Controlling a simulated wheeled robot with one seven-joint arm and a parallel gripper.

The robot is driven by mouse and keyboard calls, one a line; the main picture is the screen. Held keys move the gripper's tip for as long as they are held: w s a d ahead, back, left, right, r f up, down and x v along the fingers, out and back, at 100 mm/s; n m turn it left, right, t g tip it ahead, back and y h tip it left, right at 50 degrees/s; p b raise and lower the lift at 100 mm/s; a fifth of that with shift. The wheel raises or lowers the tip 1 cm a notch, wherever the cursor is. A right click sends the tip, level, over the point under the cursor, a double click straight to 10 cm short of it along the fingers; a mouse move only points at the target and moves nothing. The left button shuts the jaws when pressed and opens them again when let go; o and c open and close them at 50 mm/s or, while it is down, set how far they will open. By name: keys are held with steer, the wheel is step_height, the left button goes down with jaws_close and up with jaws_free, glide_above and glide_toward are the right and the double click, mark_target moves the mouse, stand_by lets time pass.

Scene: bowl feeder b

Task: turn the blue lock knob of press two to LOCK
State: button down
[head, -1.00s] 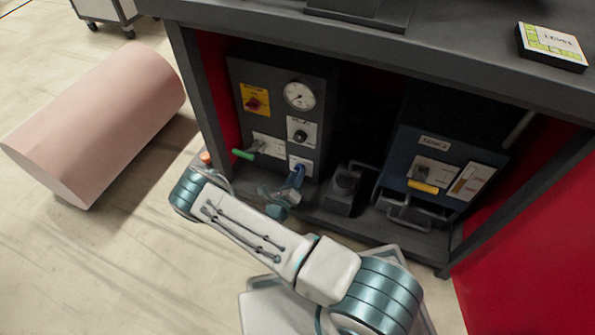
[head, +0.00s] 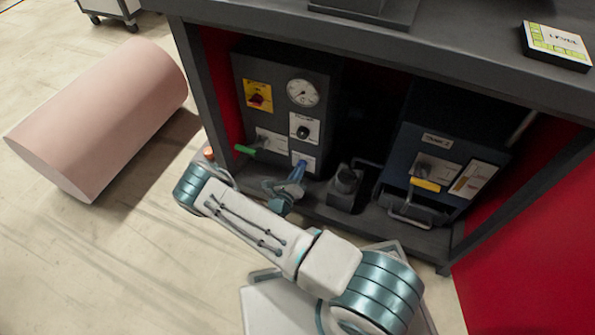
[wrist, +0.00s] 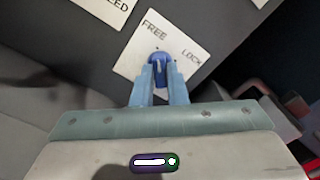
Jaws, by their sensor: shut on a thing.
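The blue lock knob (wrist: 159,62) sits on a white plate (wrist: 135,48) marked FREE at the left and LOCK at the right in the wrist view. My gripper (wrist: 158,72) is shut on the knob, with one finger on each side of it. The visible part of the knob lies between the two words; its exact pointing is partly hidden by the fingers. In the head view my gripper (head: 298,174) reaches the lower right of the dark grey panel (head: 270,75), and the knob itself is hidden there.
Above the knob on the panel are a black knob (head: 303,131), a round gauge (head: 303,93) and a red switch on a yellow plate (head: 258,97). A green-handled lever (head: 245,149) sticks out at left. A blue unit (head: 440,160) with a yellow handle stands at right.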

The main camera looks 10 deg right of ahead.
steer(key=m+p, duration=0.2)
steer(key=m, duration=0.2)
steer(key=shift+d+r+p, duration=0.1)
steer(key=shift+p, duration=0.25)
steer(key=m+p, duration=0.2)
steer(key=m, duration=0.2)
steer(key=shift+m+p, duration=0.3)
steer(key=shift+p, duration=0.05)
steer(key=m+p, duration=0.3)
steer(key=m, duration=0.2)
steer(key=shift+m+p, duration=0.75)
steer(key=shift+m, duration=1.05)
steer(key=c, duration=1.4)
jaws_free()
steer(key=shift+c, duration=0.2)
